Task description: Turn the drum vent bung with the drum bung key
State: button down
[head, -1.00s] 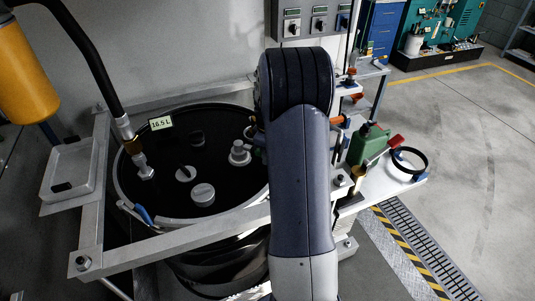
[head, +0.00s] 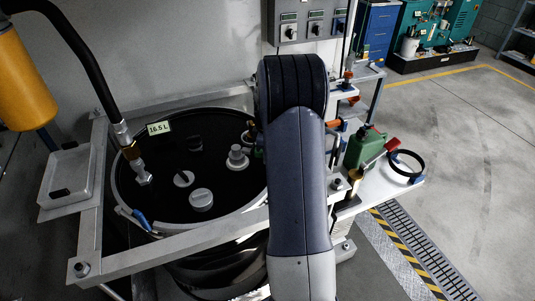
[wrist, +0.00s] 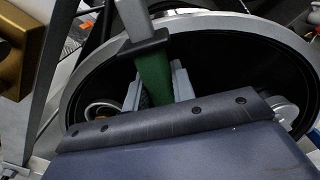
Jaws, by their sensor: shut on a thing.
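My gripper (wrist: 157,88) shows in the wrist view, its two grey fingers shut on a green handle (wrist: 152,72). I take this handle to be the drum bung key's; a grey metal part (wrist: 138,22) continues past its dark collar. The key's working end is not clear. Below is the black drum top (head: 215,180) with its pale rim. It bears a flat round cap (head: 201,199), a small cap with a dark bar (head: 183,178) and a stepped grey fitting (head: 237,157). I cannot tell which is the vent bung. My arm hides the gripper in the head view.
A black hose with a metal end fitting (head: 142,176) reaches the drum top at left. A metal frame (head: 175,248) surrounds the drum. At right, a shelf (head: 375,195) carries a green can (head: 364,149) and a black ring (head: 406,166). Open floor lies farther right.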

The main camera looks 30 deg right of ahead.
jog(key=shift+r+p, duration=1.7)
jog(key=shift+r, duration=0.85)
jog(key=shift+r+p, duration=1.45)
jog(key=shift+r, duration=0.55)
